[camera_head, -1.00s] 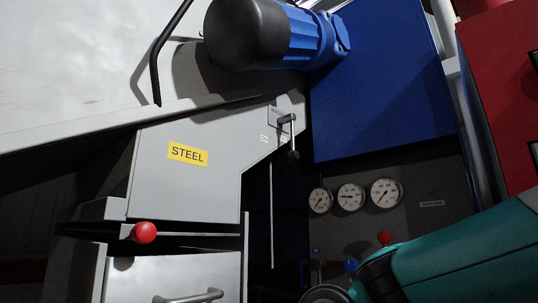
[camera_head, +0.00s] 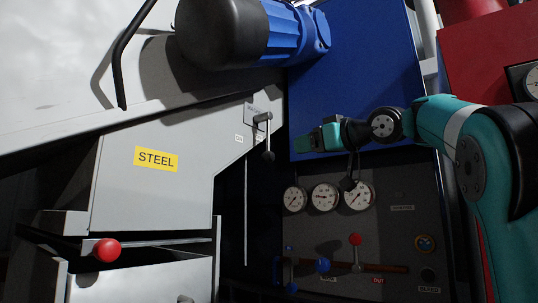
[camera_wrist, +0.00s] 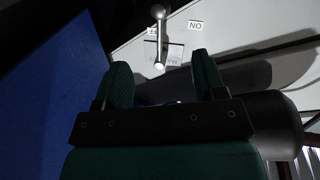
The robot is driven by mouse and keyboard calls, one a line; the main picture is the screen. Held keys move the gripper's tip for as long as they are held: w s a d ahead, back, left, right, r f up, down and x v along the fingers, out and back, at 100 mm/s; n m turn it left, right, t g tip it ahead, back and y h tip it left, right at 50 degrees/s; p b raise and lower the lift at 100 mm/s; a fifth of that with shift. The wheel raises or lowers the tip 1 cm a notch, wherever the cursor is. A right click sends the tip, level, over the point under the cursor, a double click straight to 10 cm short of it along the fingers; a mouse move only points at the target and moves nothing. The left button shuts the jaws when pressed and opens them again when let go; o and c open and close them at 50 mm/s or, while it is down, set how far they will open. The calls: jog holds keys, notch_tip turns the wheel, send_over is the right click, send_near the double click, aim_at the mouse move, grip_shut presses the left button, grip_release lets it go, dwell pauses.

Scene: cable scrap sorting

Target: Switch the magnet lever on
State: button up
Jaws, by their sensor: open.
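The magnet lever (camera_head: 267,137) is a thin metal rod with a dark knob, hanging down from a small plate on the grey steel-chute housing. It also shows in the wrist view (camera_wrist: 158,38), upside down, between two small white tags. The tag on the right there, the ON tag (camera_wrist: 196,25), is apart from the lever; the other is partly covered by it. My gripper (camera_head: 304,143) is to the right of the lever in the head view, pointing left. In the wrist view my gripper (camera_wrist: 162,80) is open and empty, with the lever beyond the gap between its fingers, apart from them.
A blue panel (camera_head: 360,65) stands behind my gripper. Below are several gauges (camera_head: 324,197), a red-knobbed lever (camera_head: 355,240) and a blue knob (camera_head: 322,265). A blue motor (camera_head: 290,35) overhangs the lever. A red ball handle (camera_head: 107,250) sticks out at lower left.

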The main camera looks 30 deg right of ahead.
aim_at(273, 154)
jog(key=w+p, duration=0.1)
jog(key=w, duration=0.3)
jog(key=w+a+p, duration=0.1)
jog(key=w+p, duration=0.1)
jog(key=w, duration=0.3)
jog(key=w+a+p, duration=0.1)
jog(key=w, duration=0.3)
jog(key=shift+w+a+r, duration=0.1)
jog(key=shift+w, duration=0.7)
grip_shut()
jog(key=shift+s+a+r+m+g+p, duration=0.1)
jog(key=shift+s+a+m+p, duration=0.15)
jog(key=shift+a+m, duration=0.35)
jog(key=shift+s+a+r+m+g+p, duration=0.1)
jog(key=shift+s+a+m+p, duration=0.1)
jog(key=shift+a+m+p, duration=0.25)
jog(key=shift+s+a+r+m+g+p, duration=0.1)
jog(key=shift+s+a+m+p, duration=0.1)
jog(key=shift+a+m, duration=0.5)
jog(key=shift+s+a+r+m+g+p, duration=0.15)
jog(key=shift+s+a+r+m+p, duration=0.2)
jog(key=shift+a+m+p, duration=0.3)
jog(key=shift+s+a+r+m+g+p, duration=0.1)
jog(key=shift+a+r+m+g+p, duration=0.1)
jog(key=shift+a+r+m+p, duration=0.35)
jog(key=shift+s+a+r+m+g+p, duration=0.15)
jog(key=shift+s+a+r+m+p, duration=0.2)
jog(key=shift+a+m, duration=0.45)
jog(key=shift+w+d+f, duration=0.1)
grip_release()
